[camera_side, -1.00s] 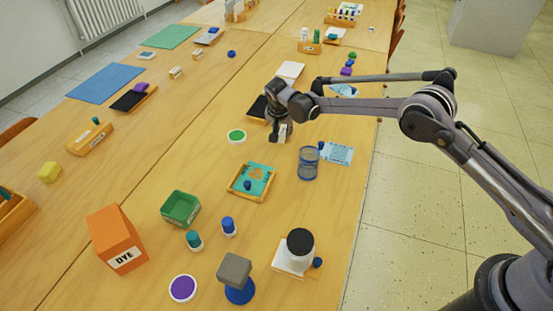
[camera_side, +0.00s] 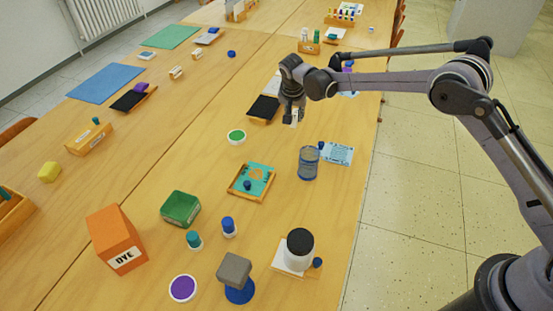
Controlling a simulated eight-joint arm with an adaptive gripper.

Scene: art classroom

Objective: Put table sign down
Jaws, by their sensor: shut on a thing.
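My gripper (camera_side: 292,112) is over the right half of the table, right of a black panel. It points down and is shut on a small pale table sign (camera_side: 297,118). The sign is mostly hidden behind the fingers, so its face and its gap to the table cannot be told. Two other small pale signs or blocks stand on the left half, one nearer (camera_side: 176,73) and one farther (camera_side: 196,54).
The black panel (camera_side: 263,108) lies left of my gripper. A round green-topped dish (camera_side: 236,137), a blue mesh cup (camera_side: 308,165) and a wooden tray (camera_side: 236,191) are nearer the camera. Bare wood (camera_side: 272,146) lies between them.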

